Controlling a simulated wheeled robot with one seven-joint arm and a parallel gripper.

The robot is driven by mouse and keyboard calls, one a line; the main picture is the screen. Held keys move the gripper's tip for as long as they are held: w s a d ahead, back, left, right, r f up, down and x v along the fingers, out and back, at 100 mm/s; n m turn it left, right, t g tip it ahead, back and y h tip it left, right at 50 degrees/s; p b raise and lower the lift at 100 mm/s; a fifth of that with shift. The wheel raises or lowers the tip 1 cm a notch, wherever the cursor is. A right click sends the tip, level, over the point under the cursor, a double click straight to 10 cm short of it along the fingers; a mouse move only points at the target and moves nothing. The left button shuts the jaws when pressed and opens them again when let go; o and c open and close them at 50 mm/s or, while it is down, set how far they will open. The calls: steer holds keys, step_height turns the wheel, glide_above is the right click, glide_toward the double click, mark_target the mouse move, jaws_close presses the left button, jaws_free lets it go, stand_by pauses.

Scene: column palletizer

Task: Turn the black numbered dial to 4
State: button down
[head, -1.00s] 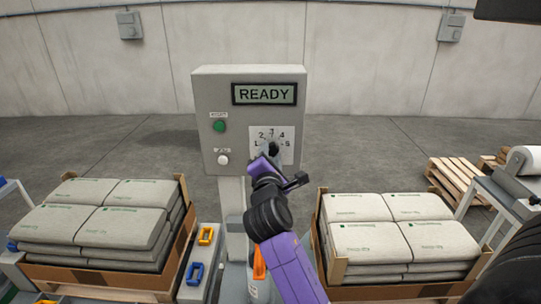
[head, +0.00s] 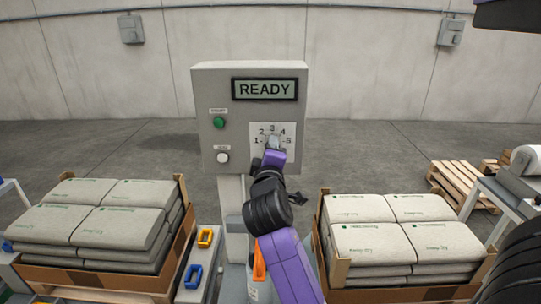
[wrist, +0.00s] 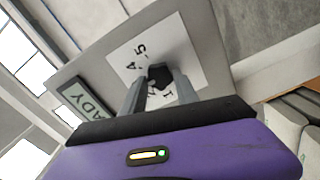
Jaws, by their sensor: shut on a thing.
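The black dial (wrist: 159,74) sits on a white plate (head: 256,129) with numbers 1 to 5 in an arc, on the grey control box (head: 212,90). In the wrist view my gripper (wrist: 160,84) is shut on the dial, one grey finger on each side of it. Which number the dial points to is hidden.
The box has a READY display (head: 265,89), a green button (head: 219,122) and a white button (head: 222,157). Stacked sacks on the left (head: 120,195) and on the right (head: 385,240) flank the post. Empty pallets (head: 460,185) lie at the right.

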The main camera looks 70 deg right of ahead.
steer(key=shift+s+m+b, duration=0.15)
steer(key=shift+m+b, duration=1.8)
steer(key=shift+m, duration=1.85)
steer(key=c, duration=0.9)
jaws_free()
steer(key=shift+r, duration=0.1)
